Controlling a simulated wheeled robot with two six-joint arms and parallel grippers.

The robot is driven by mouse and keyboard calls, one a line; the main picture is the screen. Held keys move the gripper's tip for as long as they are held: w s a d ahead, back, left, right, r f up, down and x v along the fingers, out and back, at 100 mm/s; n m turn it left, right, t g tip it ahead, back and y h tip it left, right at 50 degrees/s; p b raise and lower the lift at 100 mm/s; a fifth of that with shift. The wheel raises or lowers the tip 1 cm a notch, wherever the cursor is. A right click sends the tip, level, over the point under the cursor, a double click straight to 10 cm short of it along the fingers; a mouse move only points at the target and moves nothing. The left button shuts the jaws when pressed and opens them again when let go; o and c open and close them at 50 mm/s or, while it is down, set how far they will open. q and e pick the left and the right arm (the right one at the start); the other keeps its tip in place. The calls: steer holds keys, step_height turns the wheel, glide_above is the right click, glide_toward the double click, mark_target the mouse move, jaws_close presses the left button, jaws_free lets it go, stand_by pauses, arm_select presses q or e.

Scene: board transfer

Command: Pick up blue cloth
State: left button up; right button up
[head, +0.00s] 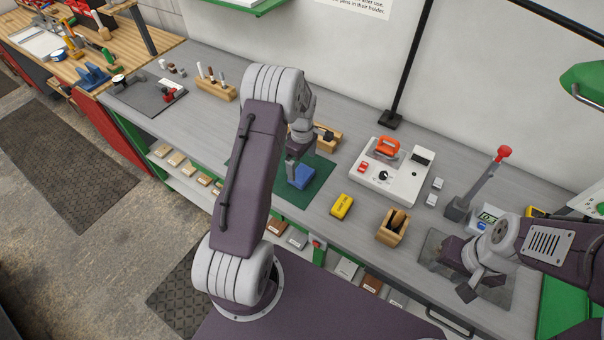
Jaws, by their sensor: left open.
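A small blue cloth (304,177) lies on the green mat (318,190) on the grey workbench. My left gripper (292,172) points down at the cloth's left end, with its jaws open. I cannot tell whether its fingertips touch the cloth. My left arm hides part of the mat. My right gripper (470,288) hangs low over a dark grey mat (505,297) at the right, far from the cloth. Whether its jaws are open or shut is unclear.
A yellow block (342,206) and a wooden holder (393,227) stand right of the green mat. Behind them is a white device (408,179) with an orange handle. A wooden block (326,137) stands behind the gripper. A red-tipped lever (482,182) rises at the right.

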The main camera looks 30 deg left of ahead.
mark_target(301, 174)
arm_select(q)
steer(key=shift+w+a+f, duration=0.4)
steer(key=shift+a+f, duration=0.15)
steer(key=shift+f, duration=0.2)
steer(key=f, duration=0.1)
steer(key=f+p, duration=0.1)
steer(key=d+f+p, duration=0.1)
steer(key=f, duration=0.1)
steer(key=shift+s+f, duration=0.1)
steer(key=shift+s, duration=0.3)
steer(key=shift+w+a+f, duration=0.2)
steer(key=shift+a+f, duration=0.05)
steer(key=shift+f, duration=0.05)
steer(key=shift+c, duration=0.7)
steer(key=c, duration=0.5)
steer(key=shift+r, duration=0.1)
steer(key=c, duration=0.6)
steer(key=shift+c, duration=0.2)
arm_select(e)
steer(key=shift+w+a+r, duration=0.1)
steer(key=shift+a+r, duration=0.05)
steer(key=shift+r, duration=0.45)
steer(key=shift+w+a+r, duration=0.1)
steer(key=shift+a+r, duration=0.05)
steer(key=shift+r, duration=0.45)
arm_select(q)
steer(key=shift+r, duration=0.1)
arm_select(e)
steer(key=shift+f, duration=0.1)
